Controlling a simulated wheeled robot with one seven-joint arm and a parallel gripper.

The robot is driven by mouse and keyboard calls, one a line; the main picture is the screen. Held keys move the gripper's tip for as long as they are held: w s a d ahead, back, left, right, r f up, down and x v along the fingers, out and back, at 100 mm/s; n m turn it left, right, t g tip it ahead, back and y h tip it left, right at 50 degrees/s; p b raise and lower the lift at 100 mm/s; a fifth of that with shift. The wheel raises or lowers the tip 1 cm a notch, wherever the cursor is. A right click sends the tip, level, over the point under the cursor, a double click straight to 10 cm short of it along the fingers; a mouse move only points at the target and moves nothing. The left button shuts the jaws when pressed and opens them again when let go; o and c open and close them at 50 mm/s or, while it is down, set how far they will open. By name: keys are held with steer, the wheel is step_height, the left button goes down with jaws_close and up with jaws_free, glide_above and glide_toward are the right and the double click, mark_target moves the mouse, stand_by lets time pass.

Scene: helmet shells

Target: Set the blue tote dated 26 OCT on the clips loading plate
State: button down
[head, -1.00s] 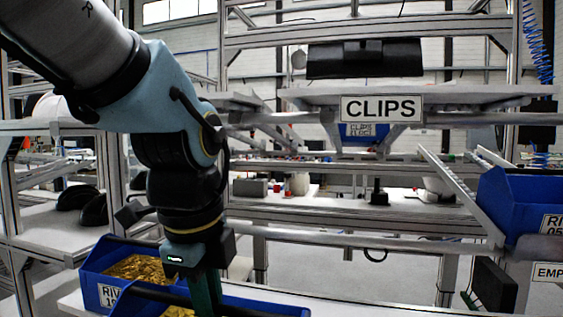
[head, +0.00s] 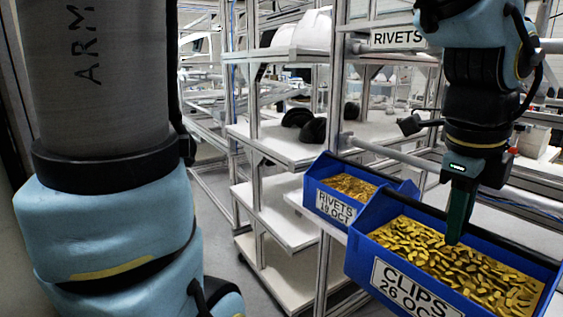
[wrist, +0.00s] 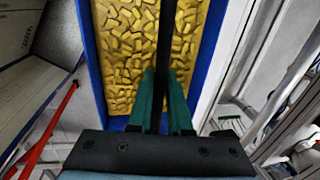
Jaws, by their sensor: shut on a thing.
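The blue tote (head: 362,264) labelled CLIPS 26 OCT is at the lower right of the head view, filled with gold-coloured clips. A dark bar (head: 505,238) runs across its top. My gripper (head: 456,232) points down over the tote, its green fingers shut on this bar. In the wrist view the fingers (wrist: 163,85) close on the bar, with the gold pieces and the blue tote wall (wrist: 92,60) below. I cannot tell whether the tote is lifted clear of its support. The clips loading plate is not in view now.
A second blue tote (head: 318,205), labelled RIVETS 19 OCT, stands close behind and left of the clips tote. A RIVETS sign (head: 398,38) hangs on the rack above. Shelves (head: 290,145) with dark and white shells stand at centre.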

steer(key=w+d, duration=0.5)
steer(key=d, duration=0.4)
steer(key=shift+w+p, duration=0.3)
steer(key=shift+w, duration=0.1)
